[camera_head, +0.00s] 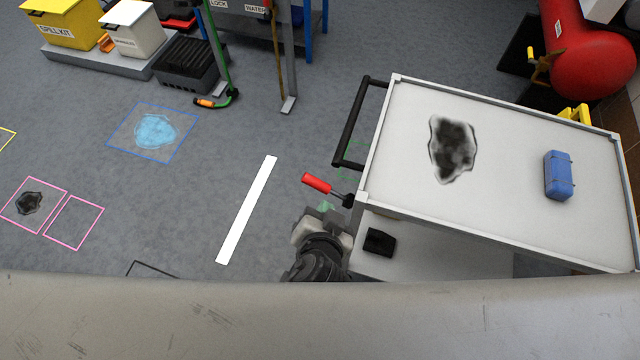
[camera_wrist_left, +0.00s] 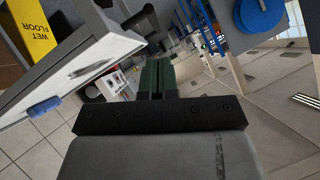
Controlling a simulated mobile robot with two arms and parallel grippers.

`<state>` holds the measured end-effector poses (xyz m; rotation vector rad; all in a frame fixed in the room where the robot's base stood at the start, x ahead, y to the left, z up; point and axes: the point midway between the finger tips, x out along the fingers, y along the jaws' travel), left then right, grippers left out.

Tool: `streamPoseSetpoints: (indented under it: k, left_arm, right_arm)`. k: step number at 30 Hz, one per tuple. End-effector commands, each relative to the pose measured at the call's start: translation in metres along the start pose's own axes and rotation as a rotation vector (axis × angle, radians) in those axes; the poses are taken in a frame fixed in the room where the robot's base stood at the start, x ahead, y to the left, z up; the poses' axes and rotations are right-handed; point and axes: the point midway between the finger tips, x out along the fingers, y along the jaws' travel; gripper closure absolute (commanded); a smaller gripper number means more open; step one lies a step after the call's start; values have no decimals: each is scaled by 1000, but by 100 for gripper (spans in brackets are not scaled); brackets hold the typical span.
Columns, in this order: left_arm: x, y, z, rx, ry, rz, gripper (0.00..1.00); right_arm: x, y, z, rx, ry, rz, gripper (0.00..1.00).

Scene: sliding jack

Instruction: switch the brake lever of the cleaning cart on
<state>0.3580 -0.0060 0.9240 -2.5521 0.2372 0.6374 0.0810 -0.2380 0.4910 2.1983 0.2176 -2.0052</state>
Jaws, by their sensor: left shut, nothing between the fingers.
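The cleaning cart (camera_head: 500,120) stands at the right in the head view, with a pale top and a black push handle (camera_head: 350,122) at its left end. The brake lever (camera_head: 317,184) has a red grip on a dark stem, and sticks out to the left from the cart's near left corner. My left gripper (camera_head: 326,207) is just below the lever, nearer to me. Its green fingers are shut and empty, and also show in the left wrist view (camera_wrist_left: 158,68). Whether they touch the lever cannot be told. My right gripper is not in view.
A blue box (camera_head: 559,175) and a dark stain (camera_head: 452,150) are on the cart top. A black object (camera_head: 379,242) lies on the lower shelf. A red tank (camera_head: 592,55) stands behind the cart. Floor left of the lever is open, with a white strip (camera_head: 247,210).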

Motion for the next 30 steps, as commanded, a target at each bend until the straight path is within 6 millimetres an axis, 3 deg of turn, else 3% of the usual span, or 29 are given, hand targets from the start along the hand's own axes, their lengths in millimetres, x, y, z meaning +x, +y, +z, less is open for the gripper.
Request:
streamPoseSetpoints:
  k: [8, 20, 30]
  left_arm:
    - [18, 0, -1, 3, 0, -1, 100]
    - [101, -1, -1, 4, -1, -2, 100]
    - [127, 0, 27, 2, -1, 2, 100]
  right_arm:
    - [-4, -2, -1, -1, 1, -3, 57]
    - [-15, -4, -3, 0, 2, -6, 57]
    - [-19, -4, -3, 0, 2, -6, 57]
